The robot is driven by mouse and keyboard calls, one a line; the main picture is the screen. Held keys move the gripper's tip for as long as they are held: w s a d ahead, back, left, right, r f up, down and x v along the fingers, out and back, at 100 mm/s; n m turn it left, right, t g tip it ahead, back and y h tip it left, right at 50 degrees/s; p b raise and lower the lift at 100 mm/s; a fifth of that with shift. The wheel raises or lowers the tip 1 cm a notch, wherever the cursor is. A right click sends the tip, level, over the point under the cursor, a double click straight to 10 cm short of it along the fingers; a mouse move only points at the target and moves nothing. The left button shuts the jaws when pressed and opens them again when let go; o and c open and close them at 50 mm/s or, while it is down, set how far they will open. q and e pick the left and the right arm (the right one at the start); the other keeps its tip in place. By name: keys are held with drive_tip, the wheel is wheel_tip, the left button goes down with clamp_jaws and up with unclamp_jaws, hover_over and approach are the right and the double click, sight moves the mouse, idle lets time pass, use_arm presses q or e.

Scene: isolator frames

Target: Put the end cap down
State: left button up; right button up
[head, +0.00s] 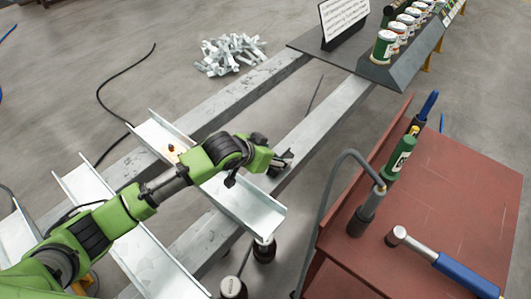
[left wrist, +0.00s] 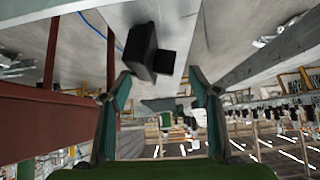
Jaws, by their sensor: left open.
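My left gripper (head: 284,160) is above the long grey steel beam, left of the red cart. In the left wrist view its two green fingers (left wrist: 162,100) stand apart with a gap between them. A black blocky piece (left wrist: 150,52) shows just above the fingers against the grey beam; it looks like the end cap, but I cannot be sure. It is not between the fingertips. In the head view, I cannot make out the end cap apart from the dark gripper. My right gripper is not in view.
A light metal channel (head: 248,204) lies across the long beams (head: 325,122). The red cart (head: 460,185) at right carries a blue-handled hammer (head: 450,265) and a green bottle (head: 398,158). A dark rack with several cans (head: 384,45) stands at the back. Metal pieces (head: 230,55) lie on the floor.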

use_arm(q)
drive_tip(key=v, duration=1.1)
drive_tip(key=shift+r, duration=0.15)
drive_tip(key=shift+s, duration=0.15)
idle(0.9)
